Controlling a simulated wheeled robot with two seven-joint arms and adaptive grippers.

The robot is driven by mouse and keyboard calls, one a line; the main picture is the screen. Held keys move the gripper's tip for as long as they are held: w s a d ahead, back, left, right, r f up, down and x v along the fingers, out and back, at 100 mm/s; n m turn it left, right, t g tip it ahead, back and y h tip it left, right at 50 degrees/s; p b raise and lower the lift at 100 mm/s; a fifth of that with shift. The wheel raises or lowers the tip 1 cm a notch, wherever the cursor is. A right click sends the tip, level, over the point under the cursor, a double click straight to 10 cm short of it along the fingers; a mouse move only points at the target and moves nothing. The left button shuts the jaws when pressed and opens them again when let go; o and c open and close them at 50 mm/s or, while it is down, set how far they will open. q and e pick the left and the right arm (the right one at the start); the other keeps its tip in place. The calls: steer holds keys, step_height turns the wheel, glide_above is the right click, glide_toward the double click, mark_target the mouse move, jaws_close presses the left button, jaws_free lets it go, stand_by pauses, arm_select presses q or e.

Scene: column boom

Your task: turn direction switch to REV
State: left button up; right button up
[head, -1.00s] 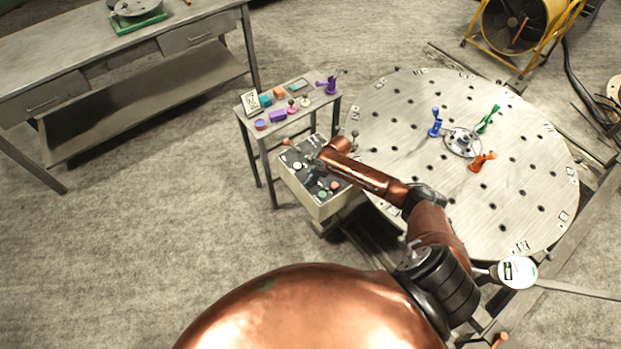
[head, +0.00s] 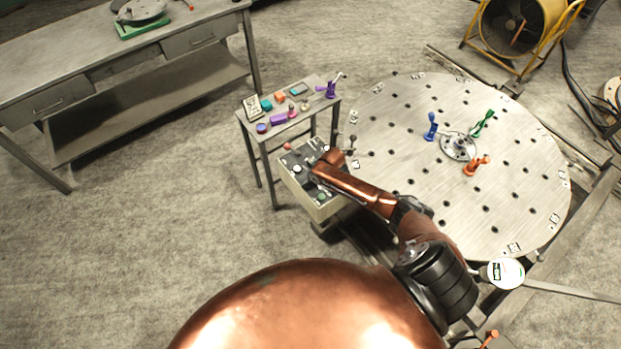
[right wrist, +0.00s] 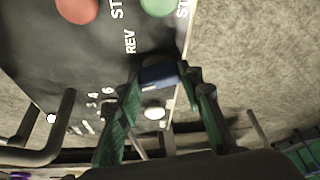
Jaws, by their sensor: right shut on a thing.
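The control box (head: 317,207) stands left of the round plate, with a dark top panel carrying buttons and knobs. In the right wrist view the dark blue switch knob (right wrist: 158,77) sits on the panel near the white REV label (right wrist: 130,42). My right gripper (right wrist: 161,72) is shut on this knob, one green finger on each side. The knob's pointer direction cannot be told. In the head view my right arm covers part of the panel and the gripper is mostly hidden. My left gripper is not in view.
Red (right wrist: 77,9) and green (right wrist: 158,6) buttons lie beyond the knob, and a white button (right wrist: 154,113) lies nearer. A small side table (head: 247,121) with several parts stands behind the box. The round plate (head: 400,160) with coloured clamps is on the right.

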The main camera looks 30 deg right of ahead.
steer(key=m+p, duration=0.1)
steer(key=m+h+p, duration=0.1)
steer(key=m+p, duration=0.1)
steer(key=shift+s+a+r, duration=0.1)
steer(key=shift+a+r, duration=0.05)
steer(key=m+h+p, duration=0.1)
steer(key=m, duration=0.1)
steer(key=shift+a+m+p, duration=0.1)
steer(key=shift+m+p, duration=0.2)
steer(key=shift+p, duration=0.1)
steer(key=shift+f+m+h+p, duration=0.2)
steer(key=shift+m+h+p, duration=0.3)
steer(key=shift+m, duration=0.7)
steer(key=shift+m+h, duration=0.5)
steer(key=shift+m, duration=0.7)
steer(key=o, duration=1.2)
steer(key=shift+c, duration=0.2)
steer(key=shift+r, duration=0.1)
